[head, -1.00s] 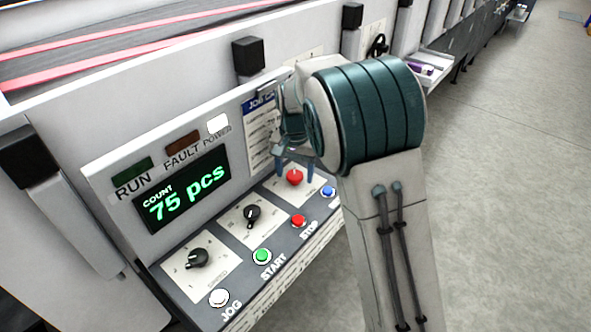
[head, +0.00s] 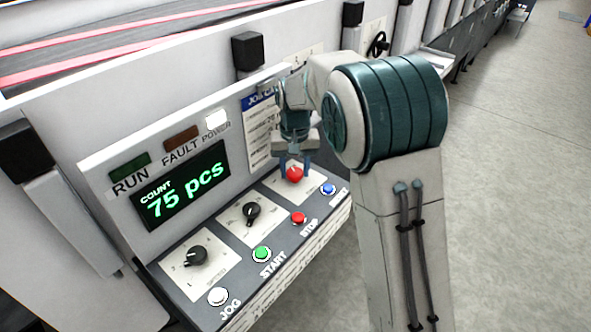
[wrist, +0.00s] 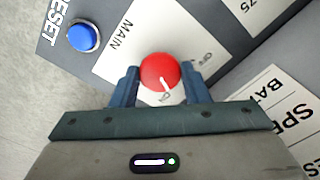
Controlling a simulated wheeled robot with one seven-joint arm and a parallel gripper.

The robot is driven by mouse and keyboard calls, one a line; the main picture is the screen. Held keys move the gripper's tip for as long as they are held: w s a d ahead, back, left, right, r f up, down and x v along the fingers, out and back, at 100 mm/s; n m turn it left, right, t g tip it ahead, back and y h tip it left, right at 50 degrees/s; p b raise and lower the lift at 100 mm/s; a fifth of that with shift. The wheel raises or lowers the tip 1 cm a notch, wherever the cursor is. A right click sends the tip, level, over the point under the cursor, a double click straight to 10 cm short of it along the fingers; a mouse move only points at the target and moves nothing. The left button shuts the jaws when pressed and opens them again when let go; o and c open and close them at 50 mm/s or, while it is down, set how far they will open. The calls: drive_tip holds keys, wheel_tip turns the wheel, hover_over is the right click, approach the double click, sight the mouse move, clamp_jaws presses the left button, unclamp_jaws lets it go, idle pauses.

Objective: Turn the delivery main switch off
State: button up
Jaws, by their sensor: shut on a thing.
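The main switch is a red round knob (head: 295,174) on a white plate at the far right end of the control panel. In the wrist view the red knob (wrist: 160,72) has a white pointer line aimed toward the ON mark, and the OFF mark is at its upper right. The plate (wrist: 117,57) reads MAIN. My gripper (head: 294,166) is over the knob from above. In the wrist view its two blue fingers (wrist: 162,88) are shut on the knob's sides.
A blue RESET button (head: 328,188) sits close beside the plate. A red STOP button (head: 298,218), a green START button (head: 261,254), a white JOG button (head: 217,296) and two black knobs (head: 252,213) share the panel. The display (head: 182,187) reads 75 pcs.

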sight(295, 173)
drive_tip(key=n, duration=0.3)
drive_tip(key=shift+n+b, duration=0.3)
drive_tip(key=n, duration=0.3)
drive_tip(key=shift+n, duration=0.4)
drive_tip(key=n, duration=0.6)
drive_tip(key=shift+a+n, duration=0.1)
drive_tip(key=shift+n, duration=0.2)
drive_tip(key=o, duration=1)
drive_tip(key=shift+c, duration=0.2)
wheel_tip(295, 173, up, 14)
drive_tip(key=shift+b, duration=0.45)
